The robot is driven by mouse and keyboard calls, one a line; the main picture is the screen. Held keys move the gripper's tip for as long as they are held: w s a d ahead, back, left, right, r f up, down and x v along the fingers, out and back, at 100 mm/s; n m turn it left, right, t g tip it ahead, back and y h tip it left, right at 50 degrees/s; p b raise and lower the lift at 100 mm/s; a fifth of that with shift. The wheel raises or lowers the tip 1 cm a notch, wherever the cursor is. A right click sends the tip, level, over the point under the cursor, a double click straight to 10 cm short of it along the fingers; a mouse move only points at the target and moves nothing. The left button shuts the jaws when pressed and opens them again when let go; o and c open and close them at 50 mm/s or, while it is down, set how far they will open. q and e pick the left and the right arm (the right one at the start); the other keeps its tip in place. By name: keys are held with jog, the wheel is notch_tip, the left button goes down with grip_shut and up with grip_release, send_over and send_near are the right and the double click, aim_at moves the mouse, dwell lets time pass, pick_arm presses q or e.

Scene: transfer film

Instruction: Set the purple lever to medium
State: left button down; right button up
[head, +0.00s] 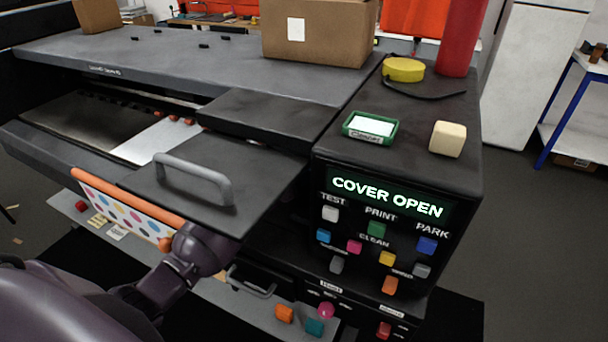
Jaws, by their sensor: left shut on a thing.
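My left gripper (197,250) is at the front of the printer, below the grey-handled cover and beside the dotted sheet. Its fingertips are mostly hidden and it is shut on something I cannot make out. I cannot clearly pick out a purple lever or its settings. A round magenta knob (325,310) sits low on the front, right of my left gripper and apart from it. My right gripper is not in view.
The control box (463,170) carries coloured buttons and a display (388,199) reading "COVER OPEN". The handled cover (262,178) overhangs my left gripper. The colour-dotted sheet (125,213) has an orange bar along its top. A lower handle (250,284) lies just right of the gripper.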

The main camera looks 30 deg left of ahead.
pick_arm(q)
jog(key=shift+s+d+f, duration=0.1)
jog(key=shift+f, duration=0.1)
jog(key=c, duration=0.7)
grip_release()
jog(key=shift+r, duration=0.1)
jog(key=shift+s+a, duration=0.25)
jog(key=shift+s, duration=0.1)
jog(key=v, duration=0.8)
jog(key=shift+s, duration=0.15)
jog(key=shift+v, duration=0.75)
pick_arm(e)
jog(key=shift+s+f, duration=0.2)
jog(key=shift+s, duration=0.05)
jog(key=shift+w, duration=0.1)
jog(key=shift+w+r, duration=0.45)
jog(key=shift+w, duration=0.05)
